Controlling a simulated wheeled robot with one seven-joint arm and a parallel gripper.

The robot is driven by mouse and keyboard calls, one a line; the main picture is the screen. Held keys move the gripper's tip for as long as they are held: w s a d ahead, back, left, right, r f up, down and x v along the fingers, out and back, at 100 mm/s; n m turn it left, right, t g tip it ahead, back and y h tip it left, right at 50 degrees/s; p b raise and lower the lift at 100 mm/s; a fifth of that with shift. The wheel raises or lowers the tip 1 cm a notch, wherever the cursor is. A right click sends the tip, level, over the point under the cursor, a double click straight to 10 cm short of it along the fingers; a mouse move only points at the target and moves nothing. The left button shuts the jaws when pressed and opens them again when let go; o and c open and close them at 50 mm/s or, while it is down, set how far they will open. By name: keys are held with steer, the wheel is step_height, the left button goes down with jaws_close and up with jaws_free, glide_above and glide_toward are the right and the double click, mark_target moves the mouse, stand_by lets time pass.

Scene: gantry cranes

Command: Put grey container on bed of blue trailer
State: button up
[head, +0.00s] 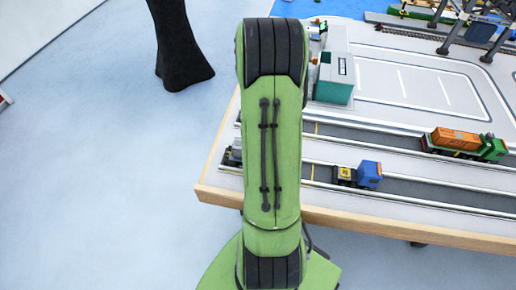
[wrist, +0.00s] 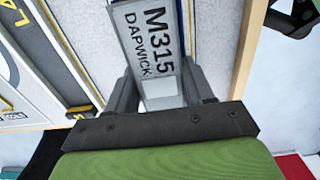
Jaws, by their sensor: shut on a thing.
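The grey container (wrist: 148,50), lettered M315 DAPWICK, is between the two fingers of my gripper (wrist: 160,88) in the wrist view. The gripper is shut on it. A thin dark blue edge shows along the container's far and right sides; I cannot tell whether this is the blue trailer, or whether the container touches anything below. In the head view my arm hides the gripper and the container. A small vehicle with a blue cab (head: 370,174) and a yellow-marked part (head: 345,175) stands in the near lane, right of my arm. No trailer bed shows clearly.
A green truck (head: 494,149) with an orange container (head: 455,139) stands in the lane at right. A teal and white building (head: 333,78) is behind my arm. Crane legs (head: 487,45) rise at the back right. The table's wooden edge (head: 400,225) runs along the front.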

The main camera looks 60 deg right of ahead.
steer(key=o, duration=1.3)
steer(key=shift+c, duration=0.2)
steer(key=shift+r, duration=0.1)
step_height(320, 180, up, 12)
steer(key=p, duration=0.4)
steer(key=w+a+r+m+t+h, duration=0.1)
steer(key=w+a+r+t, duration=0.15)
steer(key=a+r, duration=0.75)
steer(key=s+a+m+t, duration=0.1)
steer(key=s+a, duration=0.1)
steer(key=a, duration=0.3)
steer(key=s+a+r+m+t, duration=0.1)
steer(key=s+a, duration=0.2)
steer(key=a, duration=0.3)
steer(key=s+a+r+m+t+y, duration=0.1)
steer(key=s+a, duration=0.1)
steer(key=a, duration=0.3)
steer(key=shift+s+a+r+m+b, duration=0.25)
steer(key=shift+s+a+m+b, duration=0.05)
